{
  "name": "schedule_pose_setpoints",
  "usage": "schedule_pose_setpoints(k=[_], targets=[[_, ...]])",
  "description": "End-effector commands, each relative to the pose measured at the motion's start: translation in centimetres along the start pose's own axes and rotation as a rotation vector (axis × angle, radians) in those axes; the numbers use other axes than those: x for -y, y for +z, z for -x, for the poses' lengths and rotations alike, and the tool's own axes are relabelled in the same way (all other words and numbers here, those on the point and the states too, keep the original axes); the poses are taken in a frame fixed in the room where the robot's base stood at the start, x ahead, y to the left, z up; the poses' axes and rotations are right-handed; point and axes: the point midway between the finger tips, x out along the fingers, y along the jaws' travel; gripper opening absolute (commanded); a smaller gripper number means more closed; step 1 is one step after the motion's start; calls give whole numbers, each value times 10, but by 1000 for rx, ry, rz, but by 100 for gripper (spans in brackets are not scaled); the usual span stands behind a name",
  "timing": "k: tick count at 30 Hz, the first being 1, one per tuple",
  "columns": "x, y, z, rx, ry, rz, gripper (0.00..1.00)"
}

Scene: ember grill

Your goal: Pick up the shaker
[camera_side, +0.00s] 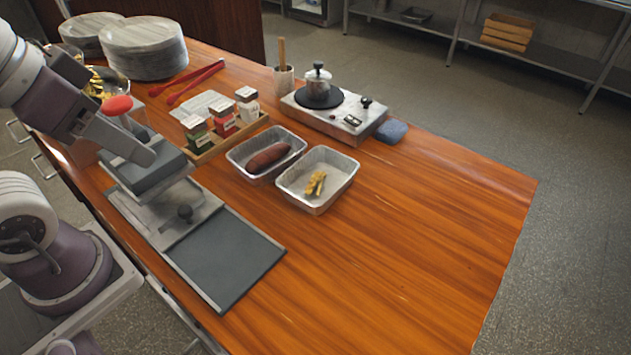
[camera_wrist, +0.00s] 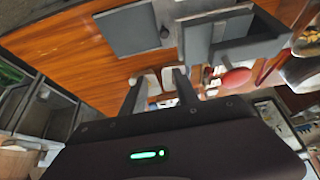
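Three shakers with pale lids stand upright in a row on a wooden tray (camera_side: 228,142) in the side view: a green one (camera_side: 197,138), a red one (camera_side: 223,121) and a white one (camera_side: 247,107). Which one the task means cannot be told. My gripper (camera_wrist: 160,83) is open and empty in the wrist view, with its two dark fingers apart. In the side view my arm reaches in from the left, over the press and apart from the shakers; the fingers cannot be made out there. I cannot pick out the shakers in the wrist view.
A press with a red knob (camera_side: 117,105) stands before the shakers, beside a dark board (camera_side: 228,260). Two metal pans (camera_side: 268,151) (camera_side: 318,178), a hot plate (camera_side: 335,115), red tongs (camera_side: 195,80) and stacked plates (camera_side: 143,48) surround them. The table's right is clear.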

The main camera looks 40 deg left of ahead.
Motion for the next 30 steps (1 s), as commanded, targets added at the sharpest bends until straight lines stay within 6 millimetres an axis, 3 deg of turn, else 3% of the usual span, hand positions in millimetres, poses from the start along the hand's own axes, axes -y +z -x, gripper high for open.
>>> schedule_pose_setpoints(k=[4, 8, 9, 17, 20, 26, 30], targets=[[0, 0, 0, 0, 0, 0, 36], [0, 0, 0, 0, 0, 0, 62], [0, 0, 0, 0, 0, 0, 64], [0, -1, 1, -1, 0, 0, 64], [0, -12, 19, -7, 0, 0, 64], [0, -53, 95, -7, 0, 0, 64], [38, -69, 73, 218, -149, -354, 64]])
